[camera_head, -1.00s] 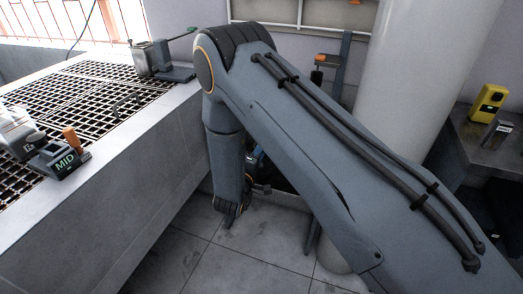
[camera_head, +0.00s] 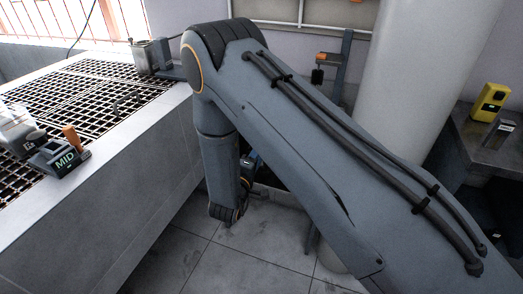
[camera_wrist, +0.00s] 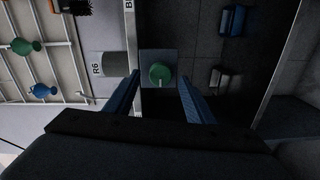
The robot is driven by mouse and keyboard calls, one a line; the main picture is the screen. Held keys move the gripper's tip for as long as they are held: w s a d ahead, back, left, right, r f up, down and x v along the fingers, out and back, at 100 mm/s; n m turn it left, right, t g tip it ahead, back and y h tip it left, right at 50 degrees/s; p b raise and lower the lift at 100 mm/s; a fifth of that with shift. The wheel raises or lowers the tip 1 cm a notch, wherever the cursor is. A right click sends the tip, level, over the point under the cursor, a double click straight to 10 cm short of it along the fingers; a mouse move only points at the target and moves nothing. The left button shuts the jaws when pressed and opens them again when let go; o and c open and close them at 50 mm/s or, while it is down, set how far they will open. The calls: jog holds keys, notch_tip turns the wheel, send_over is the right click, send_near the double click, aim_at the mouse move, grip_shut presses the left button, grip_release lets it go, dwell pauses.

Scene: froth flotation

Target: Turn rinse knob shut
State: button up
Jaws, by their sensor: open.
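A green round knob (camera_wrist: 160,73) with a short pale mark sits on a dark square plate (camera_wrist: 150,55) in the wrist view. No label saying rinse is readable on it. My gripper (camera_wrist: 159,80) is open. Its two blue-sided fingers reach towards the plate, one on each side of the knob as seen, and the knob shows between them. I cannot tell how much depth lies between fingertips and knob. In the head view my arm hides the knob, and the fingers are not clearly seen.
In the wrist view, another green knob (camera_wrist: 22,46) and a blue knob (camera_wrist: 42,90) sit on pale pipes at left, near a grey cylinder (camera_wrist: 114,64) by an R6 label. In the head view, a grating (camera_head: 75,95) with a MID block (camera_head: 60,158) lies left.

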jog(key=v, duration=0.5)
jog(key=shift+s, duration=0.1)
dwell(0.3)
jog(key=w+d+r+m+g+y, duration=0.2)
jog(key=d+r+m+g+y, duration=0.35)
jog(key=g, duration=0.25)
jog(key=s+d+r+m+g, duration=0.3)
jog(key=s+d, duration=0.5)
jog(key=s, duration=0.5)
jog(key=s+d+r+m+g, duration=0.4)
jog(key=s+d, duration=0.5)
jog(key=s, duration=0.5)
jog(key=shift+r+g, duration=0.6)
jog(key=shift+g, duration=0.2)
